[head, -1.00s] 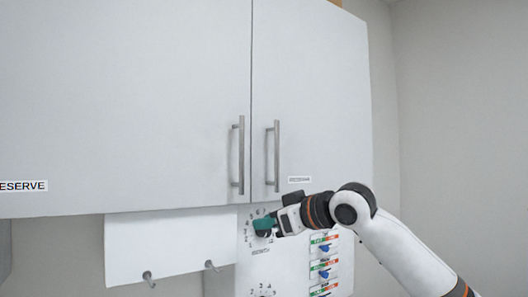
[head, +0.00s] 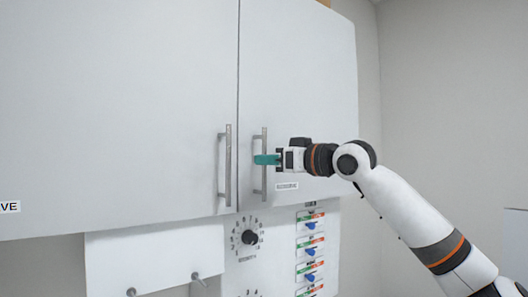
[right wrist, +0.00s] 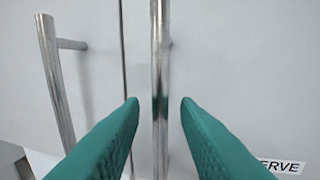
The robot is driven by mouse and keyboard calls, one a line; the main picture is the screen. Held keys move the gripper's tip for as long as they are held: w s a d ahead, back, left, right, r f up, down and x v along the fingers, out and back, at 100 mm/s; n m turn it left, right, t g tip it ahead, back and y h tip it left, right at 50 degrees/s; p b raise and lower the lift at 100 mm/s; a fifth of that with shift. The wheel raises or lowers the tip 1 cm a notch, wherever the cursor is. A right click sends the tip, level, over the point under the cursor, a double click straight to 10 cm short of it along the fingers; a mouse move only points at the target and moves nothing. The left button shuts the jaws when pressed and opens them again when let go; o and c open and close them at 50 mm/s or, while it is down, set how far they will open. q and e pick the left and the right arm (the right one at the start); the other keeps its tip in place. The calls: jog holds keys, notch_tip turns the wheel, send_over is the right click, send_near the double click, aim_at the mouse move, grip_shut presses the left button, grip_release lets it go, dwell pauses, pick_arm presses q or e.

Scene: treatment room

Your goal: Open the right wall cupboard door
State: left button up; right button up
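The right wall cupboard door (head: 300,75) is white and shut, with a vertical metal bar handle (head: 264,180) near its left edge. My right gripper (head: 262,160) is at this handle, about mid-height, its green fingers pointing left. In the right wrist view the fingers are apart, one on each side of the right door's handle (right wrist: 160,70), with a gap showing on both sides. The left door (head: 120,100) is also shut; its handle (head: 227,165) stands just left, and shows in the right wrist view (right wrist: 55,80). My left gripper is out of view.
Below the cupboard are a panel with a black dial (head: 250,238) and blue switches (head: 310,252), and a white board with metal hooks (head: 197,279). A bare wall (head: 445,110) is at the right.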

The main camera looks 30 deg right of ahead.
jog(key=shift+x, duration=1)
jog(key=shift+d, duration=0.1)
grip_shut()
jog(key=shift+s, duration=0.1)
